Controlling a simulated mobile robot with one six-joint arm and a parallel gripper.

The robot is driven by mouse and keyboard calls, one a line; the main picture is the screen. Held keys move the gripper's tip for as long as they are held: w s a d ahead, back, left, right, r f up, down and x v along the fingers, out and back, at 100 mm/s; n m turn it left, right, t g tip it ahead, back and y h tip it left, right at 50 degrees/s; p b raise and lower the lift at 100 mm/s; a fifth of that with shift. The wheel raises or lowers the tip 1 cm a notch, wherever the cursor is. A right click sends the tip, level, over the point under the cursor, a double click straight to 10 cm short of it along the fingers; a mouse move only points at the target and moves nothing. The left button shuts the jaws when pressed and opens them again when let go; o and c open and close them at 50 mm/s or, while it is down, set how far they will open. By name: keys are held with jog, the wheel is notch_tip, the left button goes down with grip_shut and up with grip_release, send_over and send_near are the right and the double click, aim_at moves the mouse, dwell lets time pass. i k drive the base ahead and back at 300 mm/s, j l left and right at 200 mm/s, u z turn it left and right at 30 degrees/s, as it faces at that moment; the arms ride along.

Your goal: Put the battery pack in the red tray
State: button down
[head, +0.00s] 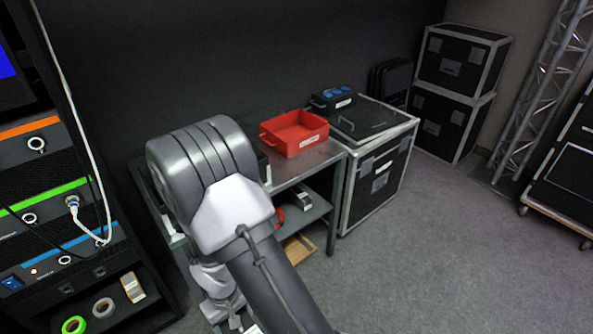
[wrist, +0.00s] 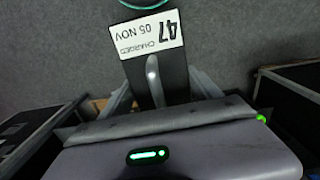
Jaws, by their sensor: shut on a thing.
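The battery pack (wrist: 152,36) shows in the wrist view as a dark block with a white label reading "47", "CHARGED" and "05 NOV". My gripper (wrist: 160,84) is shut on it, with grey fingers on either side. In the head view my arm crosses the centre, and I cannot make out the gripper or pack there. The red tray (head: 294,134) is an open box with a white label on its front. It stands on a grey metal bench (head: 322,157) and looks empty from here.
A black unit with blue tops (head: 332,98) sits on a black flight case (head: 378,160) right of the bench. Stacked cases (head: 456,90) and a truss (head: 540,90) stand further right. An equipment rack (head: 45,190) is at left. Grey floor is clear at front right.

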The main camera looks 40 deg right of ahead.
aim_at(294, 132)
jog(key=i+l, duration=0.1)
jog(key=l, duration=1)
jog(key=i+l, duration=0.15)
jog(key=l, duration=0.95)
jog(key=i+l, duration=0.15)
jog(key=l, duration=0.4)
jog(key=k+z, duration=0.05)
